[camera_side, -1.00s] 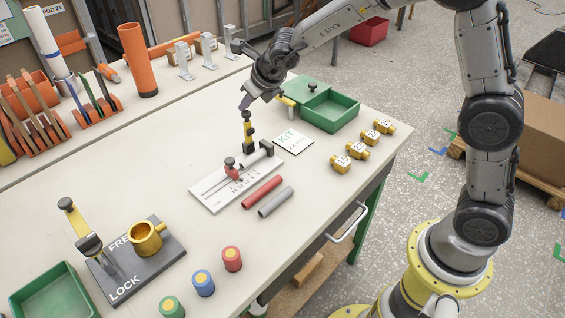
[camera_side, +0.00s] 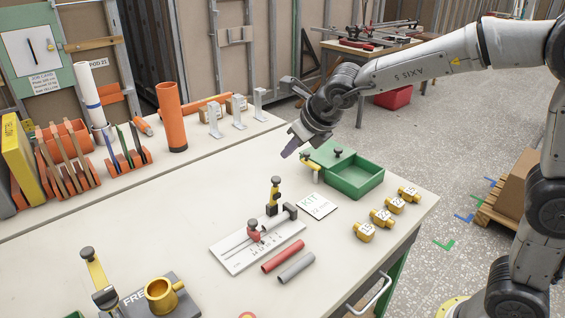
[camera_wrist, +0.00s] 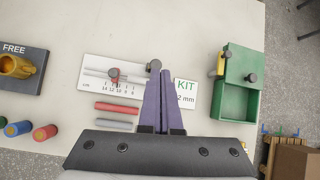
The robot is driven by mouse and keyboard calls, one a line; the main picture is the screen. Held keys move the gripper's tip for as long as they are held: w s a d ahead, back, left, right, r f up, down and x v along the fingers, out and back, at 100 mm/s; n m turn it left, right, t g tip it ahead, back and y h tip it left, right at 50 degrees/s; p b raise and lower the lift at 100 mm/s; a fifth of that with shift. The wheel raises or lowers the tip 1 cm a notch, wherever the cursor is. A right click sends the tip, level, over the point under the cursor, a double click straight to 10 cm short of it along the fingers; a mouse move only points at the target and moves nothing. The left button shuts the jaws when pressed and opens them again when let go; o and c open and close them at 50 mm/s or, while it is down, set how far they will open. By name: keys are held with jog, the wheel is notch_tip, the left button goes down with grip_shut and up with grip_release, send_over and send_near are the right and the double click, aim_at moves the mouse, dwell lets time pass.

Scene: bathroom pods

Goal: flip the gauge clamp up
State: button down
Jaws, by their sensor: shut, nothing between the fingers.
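The gauge is a white plate (camera_side: 235,257) with a printed scale and a red slider (camera_side: 254,232). Its clamp (camera_side: 274,192), a yellow lever with black ends, stands upright at the back edge of the plate. My gripper (camera_side: 289,152) is shut and empty, above and behind the clamp, with clear space between them. In the wrist view my purple fingers (camera_wrist: 165,75) are together and cover the right part of the gauge plate (camera_wrist: 92,76). I cannot make out the clamp's lever there.
A green tray (camera_side: 360,183) with its own yellow clamp is close to the right of my gripper. A KIT card (camera_side: 316,207), several brass fittings (camera_side: 382,217) and red (camera_side: 283,257) and grey (camera_side: 296,268) rods lie near the gauge. The bench behind the gauge is mostly clear.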

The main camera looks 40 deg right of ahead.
jog(key=v, duration=0.3)
jog(key=shift+s+r, duration=0.2)
jog(key=shift+r, duration=0.15)
